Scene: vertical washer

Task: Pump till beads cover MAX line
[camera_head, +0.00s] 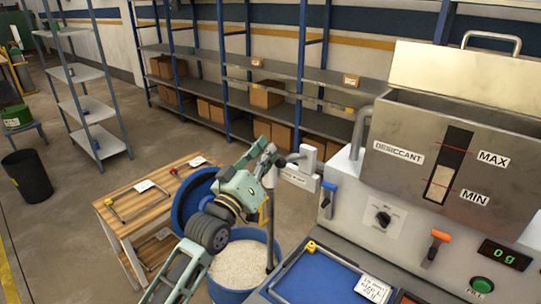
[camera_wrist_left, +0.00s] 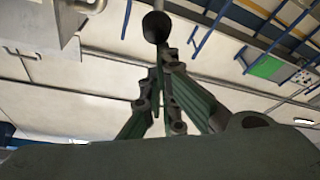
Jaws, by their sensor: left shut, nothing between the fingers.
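The metal desiccant hopper (camera_head: 400,160) stands at the right, its lid raised. Its dark sight window (camera_head: 455,148) shows pale beads (camera_head: 439,184) in the lower part, above the MIN line and below the red MAX line. My left gripper (camera_head: 277,153) is shut and empty, beside the dark knob of the pump handle (camera_head: 297,156); I cannot tell whether they touch. In the left wrist view the shut fingers (camera_wrist_left: 166,65) point at a dark round knob (camera_wrist_left: 156,27). A blue drum (camera_head: 235,292) full of white beads stands below my left arm. My right gripper is not in view.
A control panel with a dial (camera_head: 383,218), an orange-handled lever (camera_head: 437,243), a "0g" display (camera_head: 505,255) and a green button (camera_head: 482,285) is at the right. A wooden table (camera_head: 125,217) and a round blue lid (camera_head: 190,190) are left of my arm.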

